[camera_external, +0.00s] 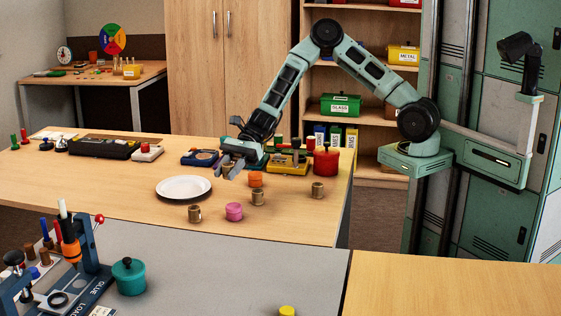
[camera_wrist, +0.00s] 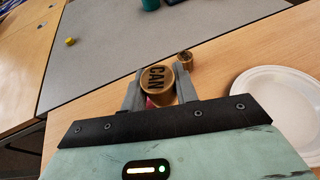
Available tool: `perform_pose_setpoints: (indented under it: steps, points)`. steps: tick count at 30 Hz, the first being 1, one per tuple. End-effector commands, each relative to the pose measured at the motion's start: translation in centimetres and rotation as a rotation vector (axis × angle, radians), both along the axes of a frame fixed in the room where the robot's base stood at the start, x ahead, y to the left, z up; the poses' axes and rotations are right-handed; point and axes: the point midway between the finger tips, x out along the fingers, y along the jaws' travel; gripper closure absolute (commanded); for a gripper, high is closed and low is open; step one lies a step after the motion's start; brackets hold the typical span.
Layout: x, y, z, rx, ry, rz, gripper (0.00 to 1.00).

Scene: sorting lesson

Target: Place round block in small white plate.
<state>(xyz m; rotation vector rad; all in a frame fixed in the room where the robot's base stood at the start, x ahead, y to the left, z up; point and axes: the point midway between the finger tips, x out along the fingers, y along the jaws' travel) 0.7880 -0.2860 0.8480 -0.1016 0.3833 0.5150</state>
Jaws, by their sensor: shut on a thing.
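My gripper (camera_external: 232,168) is above the table, to the right of and higher than the small white plate (camera_external: 184,188). In the wrist view my gripper (camera_wrist: 157,90) is shut on a brown round block (camera_wrist: 157,76) marked CAN, held between the two fingers. In the external view the held block is mostly hidden by the fingers. The white plate looks empty and also shows at the right of the wrist view (camera_wrist: 275,100).
On the table near the plate stand an orange block (camera_external: 256,179), a pink block (camera_external: 234,211), and brown blocks (camera_external: 194,213), (camera_external: 257,198) and (camera_external: 318,190). A red pot (camera_external: 326,162) and yellow box (camera_external: 288,166) stand behind.

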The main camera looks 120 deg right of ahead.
Motion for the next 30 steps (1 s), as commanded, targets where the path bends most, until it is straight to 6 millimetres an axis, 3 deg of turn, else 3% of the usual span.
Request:
perform_pose_setpoints:
  steps: [1,6,12,16,24,30]
  points:
    - [0.5,-2.7,-0.2,-0.008,-0.004,-0.063,0.92]
    - [1.1,-9.6,1.4,-0.007,-0.005,-0.235,0.92]
    - [1.1,-14.0,3.0,-0.003,0.000,-0.344,0.92]
    - [1.0,-14.9,2.2,0.001,0.002,-0.366,0.92]
    - [1.0,-14.9,-2.3,0.002,0.003,-0.366,0.92]
    - [1.0,-14.8,-3.7,0.001,0.002,-0.364,0.92]
